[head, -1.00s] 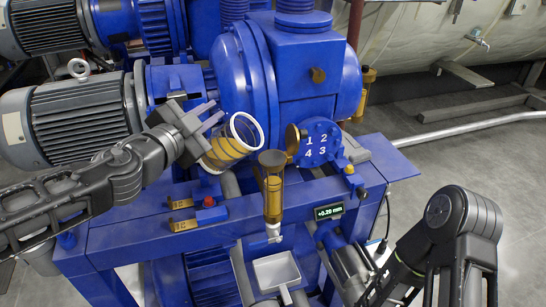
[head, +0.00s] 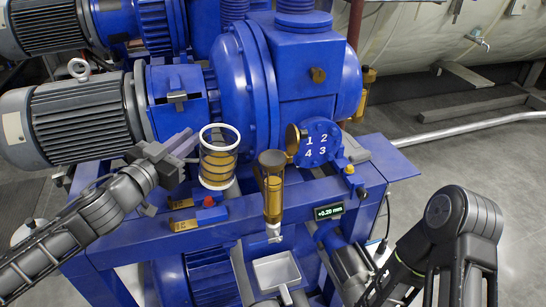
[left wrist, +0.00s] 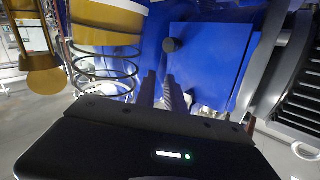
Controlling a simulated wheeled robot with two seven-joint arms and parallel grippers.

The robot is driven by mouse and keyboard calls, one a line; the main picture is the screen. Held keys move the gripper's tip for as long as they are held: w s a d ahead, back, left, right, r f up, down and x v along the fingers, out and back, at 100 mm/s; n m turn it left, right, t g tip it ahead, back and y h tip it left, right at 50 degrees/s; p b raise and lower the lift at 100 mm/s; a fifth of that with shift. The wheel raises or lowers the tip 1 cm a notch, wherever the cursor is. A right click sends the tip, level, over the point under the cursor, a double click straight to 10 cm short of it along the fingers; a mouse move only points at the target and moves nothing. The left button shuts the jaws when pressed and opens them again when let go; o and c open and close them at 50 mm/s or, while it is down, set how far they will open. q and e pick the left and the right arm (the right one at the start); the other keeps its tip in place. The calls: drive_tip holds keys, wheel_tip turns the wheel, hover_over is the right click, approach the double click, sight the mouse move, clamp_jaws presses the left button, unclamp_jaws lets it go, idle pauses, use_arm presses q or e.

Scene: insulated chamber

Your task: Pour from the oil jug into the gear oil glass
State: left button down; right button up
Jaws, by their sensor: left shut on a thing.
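The oil jug (head: 219,160) is a clear cylinder with a white rim, dark rings and amber oil inside. It stands nearly upright in the air, left of the gear oil glass. My left gripper (head: 188,148) is shut on its left side; the exact grip, perhaps on a handle, is hard to make out. In the left wrist view the jug (left wrist: 105,45) is left of the gripper fingers (left wrist: 163,92). The gear oil glass (head: 273,190) is a narrow upright vessel with amber oil, apart from the jug. My right gripper is out of view.
A blue pump housing (head: 310,90) and grey motor (head: 80,118) stand behind. A plate numbered 1 to 4 (head: 318,142) is right of the glass. A grey tray (head: 276,270) is below it. A display (head: 328,211) sits on the blue frame.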

use_arm(q)
drive_tip(key=shift+w+a+f+n, duration=0.1)
drive_tip(key=shift+a+f+n, duration=0.25)
drive_tip(key=shift+f+n, duration=0.2)
drive_tip(key=shift+w+a+f+n, duration=0.1)
drive_tip(key=shift+a+f+n, duration=0.2)
drive_tip(key=shift+f+n, duration=0.2)
